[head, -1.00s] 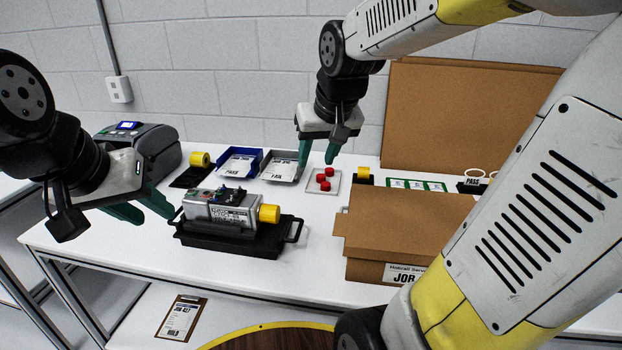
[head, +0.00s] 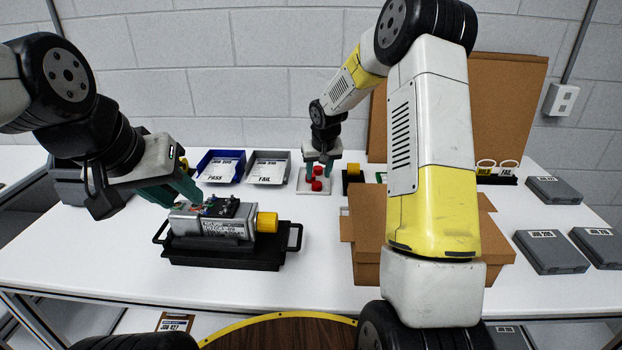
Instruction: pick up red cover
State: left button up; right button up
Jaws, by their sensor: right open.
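Red covers sit on a small pale tray (head: 303,188) at the back middle of the table. One red cover (head: 318,170) shows between the fingers of my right gripper (head: 319,172), and another red cover (head: 316,185) lies just in front of it. My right gripper points down over the tray with its teal fingers apart. I cannot tell whether the fingers touch a cover. My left gripper (head: 178,190) hangs at the left, just behind the grey motor unit (head: 212,224). Its teal fingers overlap in view, so their gap is unclear.
The motor unit with its yellow cap (head: 267,222) rests in a black carrier (head: 225,257). A blue bin (head: 220,168) and a grey bin (head: 268,169) stand left of the tray. A cardboard box (head: 367,235) is at the right, partly behind my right arm. Grey cases (head: 550,254) lie further right.

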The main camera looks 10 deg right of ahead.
aim_at(317, 184)
jog(key=x, duration=0.5)
jog(key=shift+d+f, duration=0.15)
jog(key=shift+f, duration=0.1)
jog(key=shift+c, duration=0.2)
grip_shut()
